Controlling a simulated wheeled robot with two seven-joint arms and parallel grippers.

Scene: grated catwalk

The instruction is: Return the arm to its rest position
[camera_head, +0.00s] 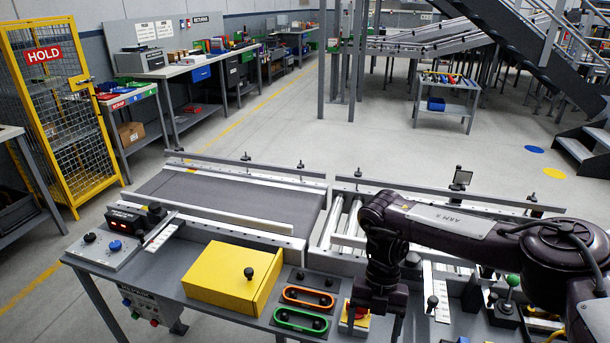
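My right arm (450,226), dark with a pale label plate, reaches in from the right edge. Its forearm runs left across the conveyor, and the wrist hangs down over the workbench. My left arm and gripper are not in view.
The workbench carries a yellow box (232,278) with a black knob, orange (309,297) and green (301,320) handled loops, and a button panel (103,247). The conveyor belt (215,199) behind is empty.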

